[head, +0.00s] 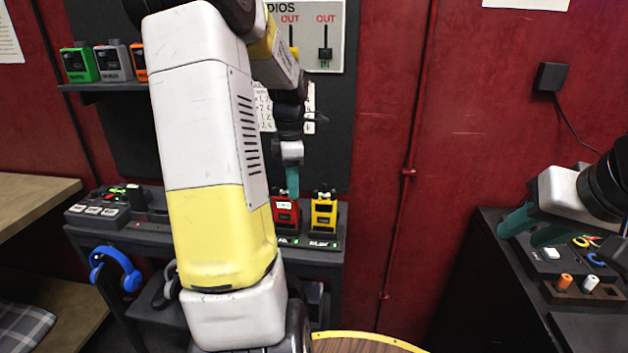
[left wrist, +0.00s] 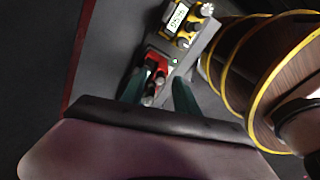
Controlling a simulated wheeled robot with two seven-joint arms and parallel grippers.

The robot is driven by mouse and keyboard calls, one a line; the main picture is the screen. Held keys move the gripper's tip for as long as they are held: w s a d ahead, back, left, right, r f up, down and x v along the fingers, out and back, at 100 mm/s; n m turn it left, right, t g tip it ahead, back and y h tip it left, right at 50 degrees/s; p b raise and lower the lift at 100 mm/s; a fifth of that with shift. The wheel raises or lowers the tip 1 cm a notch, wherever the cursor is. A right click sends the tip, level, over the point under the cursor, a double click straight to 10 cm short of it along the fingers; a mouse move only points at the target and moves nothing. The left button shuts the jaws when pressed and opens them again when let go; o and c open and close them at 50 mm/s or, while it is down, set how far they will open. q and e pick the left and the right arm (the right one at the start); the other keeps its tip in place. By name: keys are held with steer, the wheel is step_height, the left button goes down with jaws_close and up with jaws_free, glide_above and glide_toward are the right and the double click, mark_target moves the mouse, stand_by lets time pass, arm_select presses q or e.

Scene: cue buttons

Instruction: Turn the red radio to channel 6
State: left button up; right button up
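The red radio (head: 285,214) stands in a dark charger on the desk at the back wall, partly hidden by my left arm. Its small display is lit green, but I cannot read the number. My left gripper (head: 292,191) points down just above the radio's top. In the left wrist view, the red radio (left wrist: 157,64) and its dark knobs show between the green fingers (left wrist: 158,84). The fingers stand apart, and I cannot tell whether either touches a knob. My right gripper (head: 533,229) is far right above a black table, its fingers apart and empty.
A yellow radio (head: 324,214) stands close to the right of the red one. Several radios, including a green one (head: 79,64), sit on the wall shelf. Blue headphones (head: 115,268) hang at the desk's left. A round yellow-rimmed wooden top (head: 365,343) is in front.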

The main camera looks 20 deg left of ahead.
arm_select(q)
steer(key=shift+f, duration=0.35)
jaws_close()
steer(key=shift+m, duration=2.8)
jaws_free()
